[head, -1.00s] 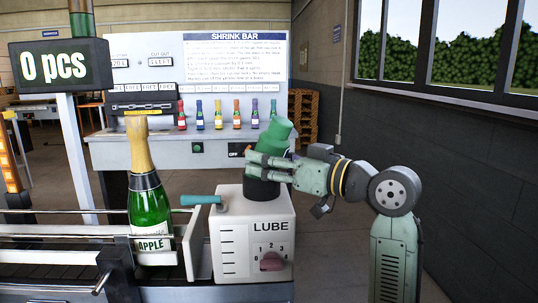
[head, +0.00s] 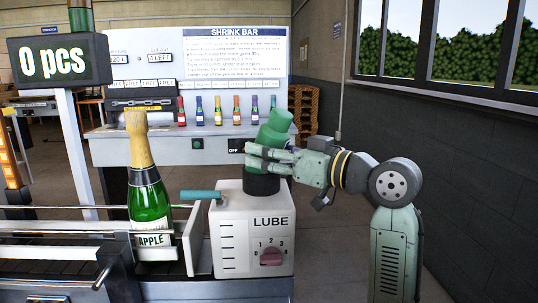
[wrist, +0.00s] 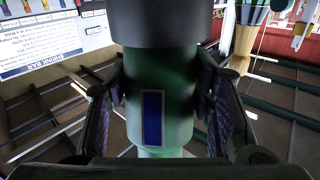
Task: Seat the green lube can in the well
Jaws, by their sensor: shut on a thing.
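The green lube can (head: 274,128) is held by my gripper (head: 270,158) over the lube box (head: 252,235). The can is tilted, its top leaning right in the head view. The wrist view shows the can (wrist: 160,95) between both fingers, with a blue label on its side. A black collar (head: 261,183) stands on top of the lube box, and the can's lower end is at or just above it. I cannot tell whether the can is inside the well, as the fingers cover that part.
A green bottle (head: 150,205) marked APPLE stands on the conveyor left of the lube box. A teal handle (head: 200,195) sticks out from the box's left side. Several small coloured bottles (head: 217,112) line the shrink bar behind.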

